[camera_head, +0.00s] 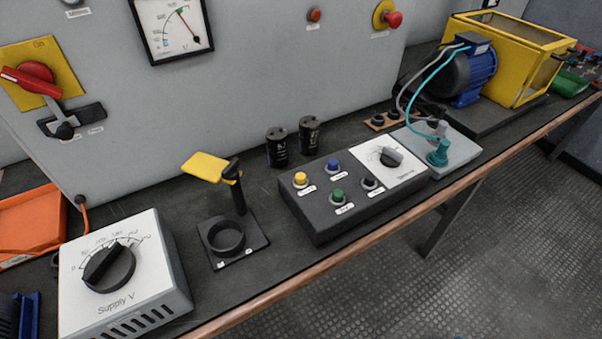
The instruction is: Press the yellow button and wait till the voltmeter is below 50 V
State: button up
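The yellow button (300,178) is at the upper left of a dark control box (318,225) on the bench. Beside it on the box are a blue button (333,166), a green button (338,195) and a black button (370,183). The voltmeter (174,27) is a white-faced dial on the grey cabinet above. Its needle slants down to the right from near the top of the dial; the scale numbers are too small to read. My gripper is not in view.
A Supply V knob box (165,262) and a stand with a ring and yellow flag (205,168) are left of the control box. Two black capacitors (309,135) stand behind it. A blue motor (468,78) is at right. The bench front edge (380,225) is brown.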

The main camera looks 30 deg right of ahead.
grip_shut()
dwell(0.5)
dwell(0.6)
